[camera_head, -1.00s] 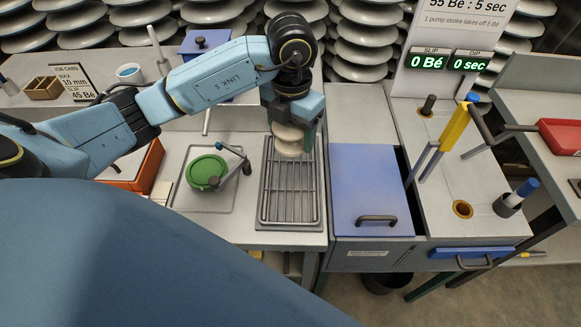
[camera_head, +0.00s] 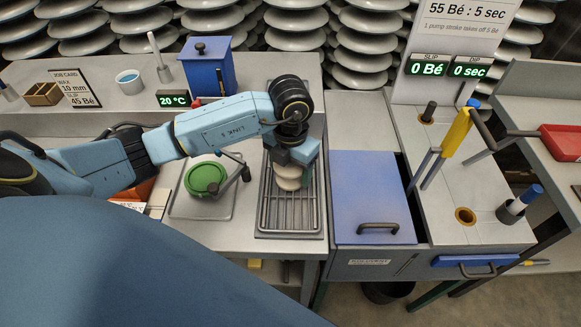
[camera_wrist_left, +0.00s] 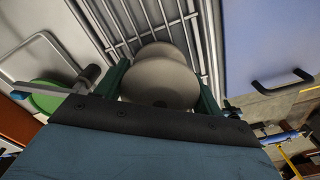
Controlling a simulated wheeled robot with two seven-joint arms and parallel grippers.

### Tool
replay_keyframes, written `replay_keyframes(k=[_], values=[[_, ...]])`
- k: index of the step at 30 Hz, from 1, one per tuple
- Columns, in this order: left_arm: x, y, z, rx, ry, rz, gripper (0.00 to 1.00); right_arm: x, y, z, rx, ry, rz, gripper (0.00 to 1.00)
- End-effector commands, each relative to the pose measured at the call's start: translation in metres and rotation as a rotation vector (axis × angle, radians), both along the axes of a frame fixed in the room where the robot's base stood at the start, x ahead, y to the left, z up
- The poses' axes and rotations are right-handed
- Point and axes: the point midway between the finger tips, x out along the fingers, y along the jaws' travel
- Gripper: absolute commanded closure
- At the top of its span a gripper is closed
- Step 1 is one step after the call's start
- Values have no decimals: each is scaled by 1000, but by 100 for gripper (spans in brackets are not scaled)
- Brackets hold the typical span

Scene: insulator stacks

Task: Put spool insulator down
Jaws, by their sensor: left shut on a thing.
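The spool insulator (camera_head: 288,178) is a pale, cream-coloured body with rounded flanges. My left gripper (camera_head: 290,172) is shut on it, low over the wire rack (camera_head: 266,212). In the left wrist view the spool insulator (camera_wrist_left: 160,78) sits between the two dark green fingers, with the rack bars (camera_wrist_left: 150,14) right behind it. I cannot tell whether its underside touches the bars. My wrist hides part of the rack's far end in the head view. My right gripper is not in view.
A green round lid (camera_head: 205,179) with a crank handle stands left of the rack. A blue-lidded box (camera_head: 371,190) with a dark handle lies right of it. A blue canister (camera_head: 207,68) stands behind. The rack's near bars are bare.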

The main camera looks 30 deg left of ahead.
Motion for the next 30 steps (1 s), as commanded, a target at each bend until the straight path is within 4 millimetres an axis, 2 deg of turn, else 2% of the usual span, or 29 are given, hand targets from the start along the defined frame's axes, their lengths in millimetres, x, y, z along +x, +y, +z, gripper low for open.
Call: replay_keyframes(k=[4, 5, 9, 20, 23, 30], values=[[0, 0, -3, 0, -2, 0, 73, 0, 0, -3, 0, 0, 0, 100], [0, 0, -3, 0, 0, 0, 29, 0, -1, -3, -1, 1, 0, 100], [0, 0, -3, 0, 0, 0, 11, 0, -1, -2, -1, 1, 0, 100], [0, 0, 2, 0, 0, 0, 11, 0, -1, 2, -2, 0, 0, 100], [1, 0, 15, -1, -3, -1, 11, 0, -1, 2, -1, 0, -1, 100], [1, 0, 68, 0, -5, -2, 11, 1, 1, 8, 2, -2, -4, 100]])
